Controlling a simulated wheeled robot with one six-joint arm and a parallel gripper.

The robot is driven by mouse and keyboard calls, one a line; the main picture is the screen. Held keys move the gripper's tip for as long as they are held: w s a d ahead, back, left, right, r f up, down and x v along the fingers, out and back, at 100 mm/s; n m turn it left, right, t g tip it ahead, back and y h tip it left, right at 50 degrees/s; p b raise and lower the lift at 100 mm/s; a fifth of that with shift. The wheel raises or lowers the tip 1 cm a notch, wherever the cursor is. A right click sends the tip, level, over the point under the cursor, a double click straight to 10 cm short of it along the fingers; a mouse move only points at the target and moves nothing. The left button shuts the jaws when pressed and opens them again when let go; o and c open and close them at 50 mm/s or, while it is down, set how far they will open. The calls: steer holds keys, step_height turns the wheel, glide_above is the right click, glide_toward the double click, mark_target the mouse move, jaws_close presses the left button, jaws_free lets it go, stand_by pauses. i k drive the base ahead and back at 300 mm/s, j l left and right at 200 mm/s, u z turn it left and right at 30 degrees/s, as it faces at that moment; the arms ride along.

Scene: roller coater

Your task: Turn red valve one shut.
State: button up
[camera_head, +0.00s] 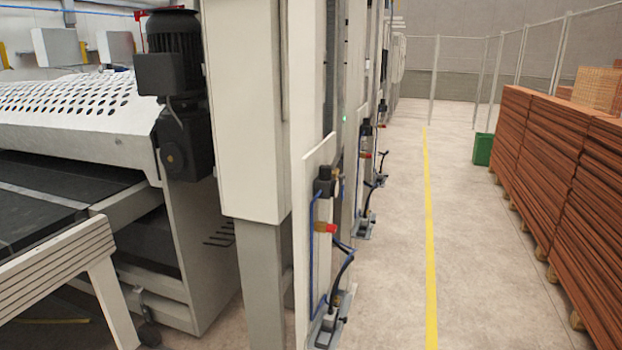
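The nearest red valve handle (326,227) sticks out from a pale upright panel (314,270) on the side of the machine, with blue hoses and a black fitting around it. A second red handle (366,155) shows farther back along the same row, and a smaller red piece (383,153) lies beyond it. No label shows which one is valve one. The handles are small, and I cannot tell whether any valve is open or shut. My gripper is not in this view.
A white conveyor machine (75,110) with a black motor (174,60) fills the left. A yellow floor line (430,240) runs along a clear aisle. Stacked brown boards (540,160) on pallets, a green bin (483,149) and a mesh fence line the right and back.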

mark_target(330, 228)
steer(key=i+l+z, duration=0.2)
steer(key=i, duration=0.25)
steer(key=i+z, duration=0.2)
steer(key=i, duration=0.3)
steer(key=l, duration=0.05)
